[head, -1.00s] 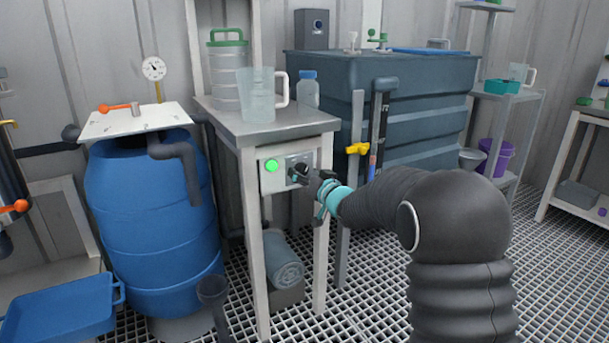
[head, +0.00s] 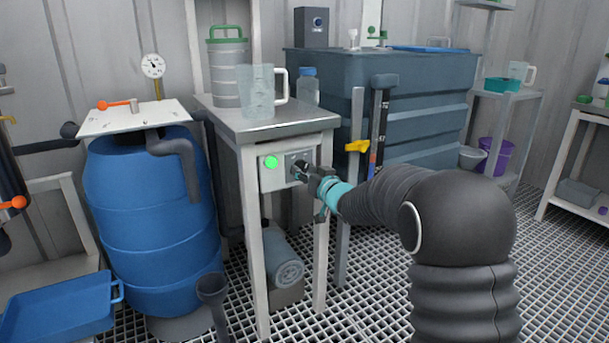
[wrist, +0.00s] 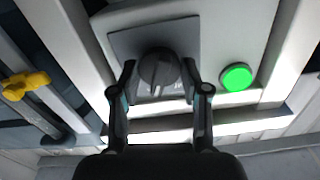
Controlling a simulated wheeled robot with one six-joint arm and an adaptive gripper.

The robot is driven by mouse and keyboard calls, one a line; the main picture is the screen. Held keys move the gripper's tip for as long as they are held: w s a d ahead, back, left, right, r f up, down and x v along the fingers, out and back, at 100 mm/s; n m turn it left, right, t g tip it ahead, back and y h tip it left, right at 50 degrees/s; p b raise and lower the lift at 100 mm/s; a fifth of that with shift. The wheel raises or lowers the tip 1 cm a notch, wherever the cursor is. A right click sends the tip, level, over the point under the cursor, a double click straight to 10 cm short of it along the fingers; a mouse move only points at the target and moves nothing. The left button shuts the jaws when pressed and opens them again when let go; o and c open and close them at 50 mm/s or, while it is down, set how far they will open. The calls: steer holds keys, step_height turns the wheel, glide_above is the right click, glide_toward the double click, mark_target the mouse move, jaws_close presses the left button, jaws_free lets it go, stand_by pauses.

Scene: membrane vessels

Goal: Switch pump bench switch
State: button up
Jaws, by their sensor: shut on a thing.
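The pump bench switch (wrist: 158,70) is a dark round knob with a raised grip on a grey plate (wrist: 190,38), seen in the wrist view. The plate sits on the front panel of the small bench (head: 237,118). My gripper (wrist: 158,80) has one finger on each side of the knob and is shut on it. In the head view my gripper (head: 303,172) reaches the panel from the right and hides most of the knob. A green light (head: 271,162) glows left of the switch; it also shows in the wrist view (wrist: 236,77).
A clear jug (head: 257,92), a steel canister (head: 227,70) and a bottle (head: 308,88) stand on the bench top. A blue barrel (head: 150,220) is to the left. A yellow valve handle (head: 357,146) is right of the bench, before a large tank (head: 425,110).

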steer(key=shift+f+n+b, duration=0.15)
steer(key=shift+n+b, duration=0.45)
steer(key=shift+n, duration=0.2)
steer(key=n+b, duration=0.1)
steer(key=n, duration=0.1)
steer(key=shift+n, duration=0.3)
steer(key=n, duration=0.6)
steer(key=shift+r, duration=0.2)
steer(key=shift+n, duration=0.3)
steer(key=o, duration=1.1)
steer(key=shift+a, duration=0.1)
steer(key=shift+o, duration=0.2)
steer(key=shift+d, duration=0.2)
